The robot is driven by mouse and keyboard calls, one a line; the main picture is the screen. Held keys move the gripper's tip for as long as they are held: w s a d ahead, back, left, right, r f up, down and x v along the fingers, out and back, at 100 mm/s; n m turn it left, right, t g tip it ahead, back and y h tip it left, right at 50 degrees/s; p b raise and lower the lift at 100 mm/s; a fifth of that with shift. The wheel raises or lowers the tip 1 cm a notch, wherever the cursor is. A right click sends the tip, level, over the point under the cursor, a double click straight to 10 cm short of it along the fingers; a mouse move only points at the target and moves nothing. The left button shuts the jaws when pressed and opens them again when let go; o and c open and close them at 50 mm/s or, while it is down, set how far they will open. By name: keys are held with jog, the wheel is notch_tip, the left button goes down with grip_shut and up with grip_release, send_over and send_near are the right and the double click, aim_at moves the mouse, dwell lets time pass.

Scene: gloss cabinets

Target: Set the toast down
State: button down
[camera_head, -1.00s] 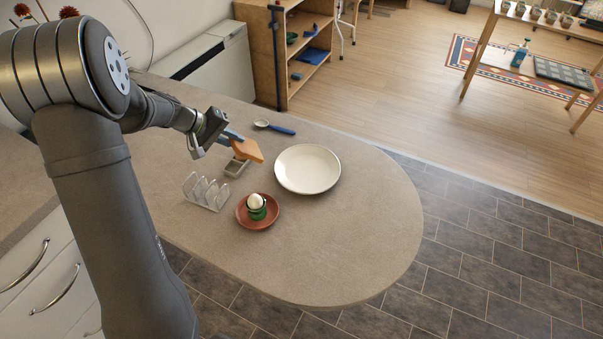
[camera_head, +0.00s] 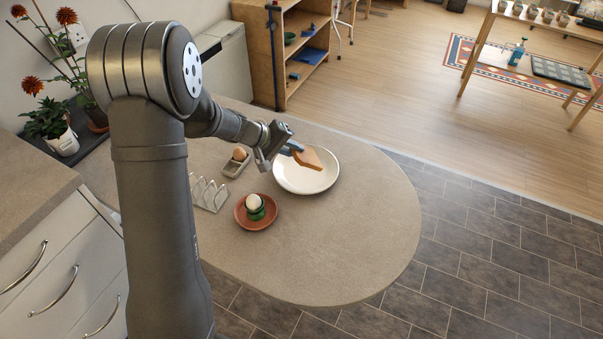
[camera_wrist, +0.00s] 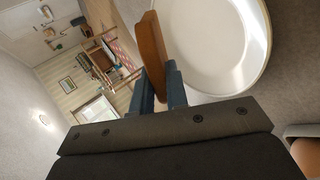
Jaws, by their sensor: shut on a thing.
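The toast (camera_head: 309,158) is a flat brown slice held in my gripper (camera_head: 293,148). In the head view it shows over the white plate (camera_head: 306,184), tilted; I cannot tell whether it touches the plate. In the wrist view the toast (camera_wrist: 151,55) stands edge-on between the two blue fingers of my gripper (camera_wrist: 160,88), which are shut on it. The plate (camera_wrist: 262,50) lies to its right there. My gripper hides part of the plate's far left side in the head view.
Left of the plate are a small tray (camera_head: 230,172) with a brown egg (camera_head: 239,154) and a wire toast rack (camera_head: 213,192). A white egg in a green cup (camera_head: 255,208) stands on a terracotta saucer (camera_head: 243,223). The counter's right and front are clear.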

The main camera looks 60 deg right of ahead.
jog(key=shift+f, duration=2.75)
jog(key=c, duration=1.6)
grip_release()
jog(key=shift+v, duration=4)
jog(key=r, duration=0.2)
jog(key=w+a+r, duration=0.1)
jog(key=r, duration=0.5)
jog(key=shift+w+a, duration=0.35)
